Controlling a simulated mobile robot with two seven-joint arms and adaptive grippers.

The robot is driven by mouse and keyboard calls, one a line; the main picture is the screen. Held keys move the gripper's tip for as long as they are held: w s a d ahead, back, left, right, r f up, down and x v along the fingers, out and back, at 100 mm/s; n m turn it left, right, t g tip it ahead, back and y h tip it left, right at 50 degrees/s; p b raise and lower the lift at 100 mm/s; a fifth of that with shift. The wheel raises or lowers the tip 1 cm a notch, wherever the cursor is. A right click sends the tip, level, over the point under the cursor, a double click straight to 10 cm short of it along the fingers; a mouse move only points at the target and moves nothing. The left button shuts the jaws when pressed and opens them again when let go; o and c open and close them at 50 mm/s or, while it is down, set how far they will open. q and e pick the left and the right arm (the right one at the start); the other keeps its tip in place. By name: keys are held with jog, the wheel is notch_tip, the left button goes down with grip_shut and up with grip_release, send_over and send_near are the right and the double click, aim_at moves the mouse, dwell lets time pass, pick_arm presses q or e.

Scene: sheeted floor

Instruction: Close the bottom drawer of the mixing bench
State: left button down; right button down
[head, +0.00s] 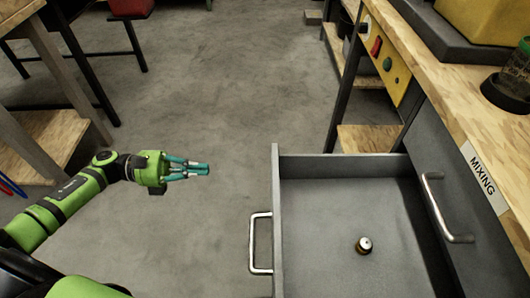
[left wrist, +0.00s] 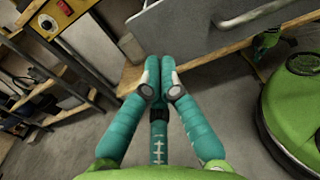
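The bottom drawer (head: 276,200) of the mixing bench (head: 480,110) stands pulled out in the head view. It is grey, with a metal bar handle (head: 254,243) on its front at the left. A small bottle with a white cap (head: 364,245) stands inside. My left gripper (head: 206,169) is shut and empty, left of the drawer front and apart from it. In the left wrist view, its teal fingers (left wrist: 160,68) are together, and a grey panel with a bar handle (left wrist: 252,14) shows above them.
Another drawer front with a handle (head: 445,212) is closed above the open drawer. A wooden bench (head: 40,110) stands at the left, a red-seated stool (head: 130,8) behind. Bare floor (head: 215,90) lies between the benches. A glass jar (head: 512,80) stands on the mixing bench.

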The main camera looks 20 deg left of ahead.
pick_arm(q)
jog(key=p+x, duration=0.2)
jog(key=x, duration=1.1)
jog(key=shift+w+d+r, duration=0.15)
jog(key=shift+d, duration=0.2)
pick_arm(e)
jog(key=shift+w+d+f+t, duration=0.2)
jog(key=shift+f+t, duration=0.1)
jog(key=shift+t, duration=0.3)
